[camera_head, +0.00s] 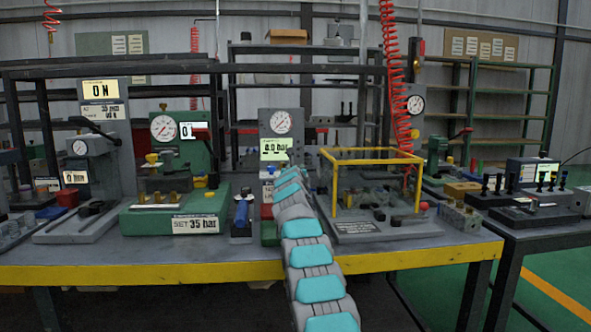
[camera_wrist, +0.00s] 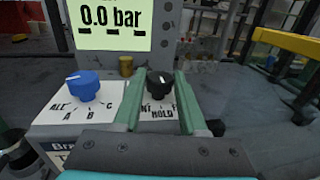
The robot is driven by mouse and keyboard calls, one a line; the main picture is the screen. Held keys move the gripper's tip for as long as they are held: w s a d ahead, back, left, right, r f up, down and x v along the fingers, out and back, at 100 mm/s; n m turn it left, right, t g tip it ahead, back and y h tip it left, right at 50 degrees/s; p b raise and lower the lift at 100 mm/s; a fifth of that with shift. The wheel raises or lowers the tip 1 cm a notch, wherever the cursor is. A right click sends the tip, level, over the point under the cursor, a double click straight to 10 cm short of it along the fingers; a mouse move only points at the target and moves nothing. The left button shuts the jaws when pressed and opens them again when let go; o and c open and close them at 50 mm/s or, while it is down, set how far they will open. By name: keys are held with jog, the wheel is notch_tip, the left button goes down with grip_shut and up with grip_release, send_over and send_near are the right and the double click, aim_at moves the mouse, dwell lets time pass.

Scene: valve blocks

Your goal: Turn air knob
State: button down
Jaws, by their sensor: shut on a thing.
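The black knob (camera_wrist: 160,82) stands on a white plate (camera_wrist: 160,112) in the wrist view. A blue knob (camera_wrist: 84,86) stands to the left, on a plate marked ALL, A, B and C. A display (camera_wrist: 112,24) behind reads 0.0 bar.
A yellow-framed cage (camera_head: 375,156) stands just right of my arm. A green block unit (camera_head: 176,212) and a blue-topped part (camera_head: 241,211) stand to the left. A red coiled hose (camera_head: 393,80) hangs behind. The bench has a yellow front edge (camera_head: 150,272).

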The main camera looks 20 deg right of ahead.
jog(key=shift+n+t+y, duration=0.3)
jog(key=shift+n+y, duration=0.1)
jog(key=shift+y, duration=0.3)
jog(key=shift+c, duration=2.2)
grip_release()
jog(key=b+v, duration=0.4)
jog(key=shift+f, duration=0.2)
jog(key=shift+b+v, duration=1.7)
jog(key=shift+v, duration=0.2)
